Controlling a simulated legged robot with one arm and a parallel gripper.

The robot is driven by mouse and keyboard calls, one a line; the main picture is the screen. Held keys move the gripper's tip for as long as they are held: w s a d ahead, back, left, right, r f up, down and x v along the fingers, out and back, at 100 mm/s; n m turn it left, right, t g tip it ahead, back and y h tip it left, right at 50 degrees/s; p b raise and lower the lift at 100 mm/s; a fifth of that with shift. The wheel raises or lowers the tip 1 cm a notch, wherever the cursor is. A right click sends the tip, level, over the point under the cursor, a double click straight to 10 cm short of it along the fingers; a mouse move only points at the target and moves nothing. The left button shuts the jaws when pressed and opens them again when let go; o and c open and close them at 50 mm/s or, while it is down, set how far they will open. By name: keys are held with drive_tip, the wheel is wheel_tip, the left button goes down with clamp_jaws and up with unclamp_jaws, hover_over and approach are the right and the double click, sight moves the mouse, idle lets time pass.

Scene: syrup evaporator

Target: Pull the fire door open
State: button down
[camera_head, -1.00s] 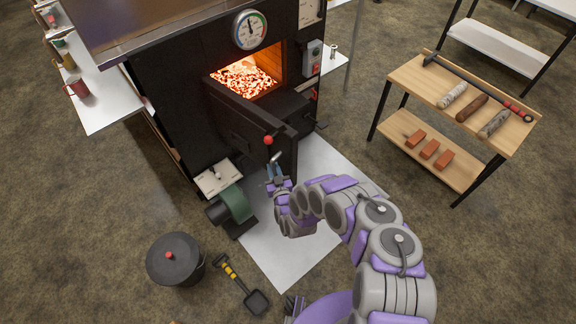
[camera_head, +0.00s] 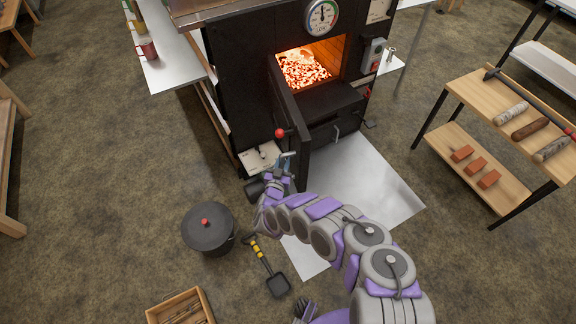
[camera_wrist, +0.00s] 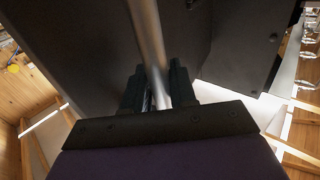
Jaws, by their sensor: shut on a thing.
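The black fire door (camera_head: 292,127) stands swung well out from the evaporator's front, hinged at its left side. Behind it the firebox (camera_head: 303,66) shows glowing embers. A red ball knob (camera_head: 279,133) shows near the door's outer face. My gripper (camera_head: 284,164) is at the door's near edge, low on its outer side. In the wrist view my gripper (camera_wrist: 160,95) is shut around a shiny metal bar, the door handle (camera_wrist: 149,40), with the dark door panel (camera_wrist: 75,40) behind it. The fingertips are partly hidden in shadow.
A wooden shelf (camera_head: 470,100) with logs and bricks stands right.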

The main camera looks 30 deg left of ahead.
drive_tip(key=shift+w+d+f, duration=0.1)
drive_tip(key=shift+w+d, duration=0.05)
drive_tip(key=shift+d, duration=0.1)
drive_tip(key=c, duration=1.1)
unclamp_jaws()
drive_tip(key=shift+f, duration=0.1)
drive_tip(key=shift+o, duration=0.2)
drive_tip(key=p+v, duration=0.1)
drive_tip(key=v, duration=1.6)
drive_tip(key=shift+s+p, duration=0.3)
drive_tip(key=shift+s, duration=0.05)
